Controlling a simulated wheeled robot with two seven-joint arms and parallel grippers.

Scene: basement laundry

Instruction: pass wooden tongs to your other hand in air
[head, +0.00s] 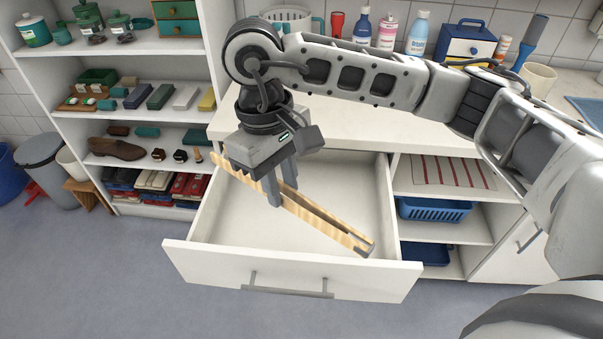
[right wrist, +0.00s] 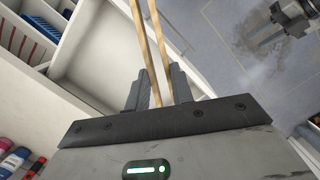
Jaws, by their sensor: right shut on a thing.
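The wooden tongs (head: 323,217) are long and light brown, with two arms. They slant down to the right above the open drawer in the head view. My right gripper (head: 281,196) points down and is shut on the tongs near their middle. In the right wrist view the two tong arms (right wrist: 152,45) pass between the fingers of my right gripper (right wrist: 157,88). My left gripper is out of the head view. It shows small in the right wrist view (right wrist: 262,38), away from the tongs, with two fingers apart and nothing seen between them.
The open white drawer (head: 225,262) lies under the tongs, its visible inside bare. A counter (head: 350,122) with bottles (head: 387,30) stands behind. White shelves (head: 135,47) hold jars, boxes and shoes at the left. A blue basket (head: 435,210) is right of the drawer. Floor is clear in front.

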